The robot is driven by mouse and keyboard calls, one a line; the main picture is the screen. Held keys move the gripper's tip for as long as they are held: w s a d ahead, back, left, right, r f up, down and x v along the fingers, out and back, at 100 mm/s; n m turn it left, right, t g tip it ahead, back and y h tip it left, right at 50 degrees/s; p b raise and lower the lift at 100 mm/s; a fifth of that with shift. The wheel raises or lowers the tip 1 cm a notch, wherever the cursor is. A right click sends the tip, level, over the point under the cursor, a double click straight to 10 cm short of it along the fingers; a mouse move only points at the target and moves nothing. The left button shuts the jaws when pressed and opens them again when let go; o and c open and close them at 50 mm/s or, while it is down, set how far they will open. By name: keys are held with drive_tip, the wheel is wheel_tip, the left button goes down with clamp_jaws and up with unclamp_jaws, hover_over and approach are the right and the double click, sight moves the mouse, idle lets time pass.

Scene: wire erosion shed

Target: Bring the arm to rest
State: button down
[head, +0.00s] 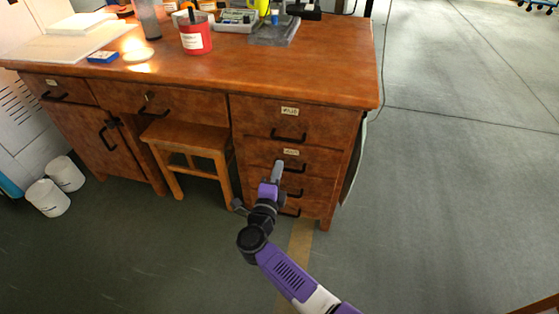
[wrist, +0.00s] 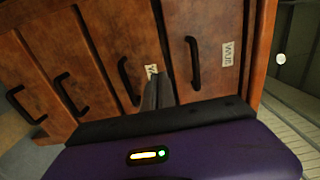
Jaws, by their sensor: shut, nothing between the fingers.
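My purple arm reaches up from the bottom of the head view toward the drawer side of a wooden desk. My gripper (head: 276,168) is in front of the drawers, its fingers together with nothing between them. In the wrist view the fingers of my gripper (wrist: 157,80) also show closed, pointing toward the drawer fronts. I cannot tell whether the fingertips touch the desk. The drawers appear closed, and part of the drawer column is hidden behind my gripper.
The wooden desk (head: 300,88) has black-handled drawers and a crowded top with a red container (head: 196,38). A wooden stool (head: 188,138) stands under it. White buckets (head: 48,197) are on the floor at left. The floor (head: 450,170) at right is clear.

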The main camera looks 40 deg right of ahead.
drive_tip(key=p+v, duration=0.1)
drive_tip(key=v, duration=0.5)
drive_tip(key=shift+s+a, duration=0.2)
drive_tip(key=shift+a, duration=0.1)
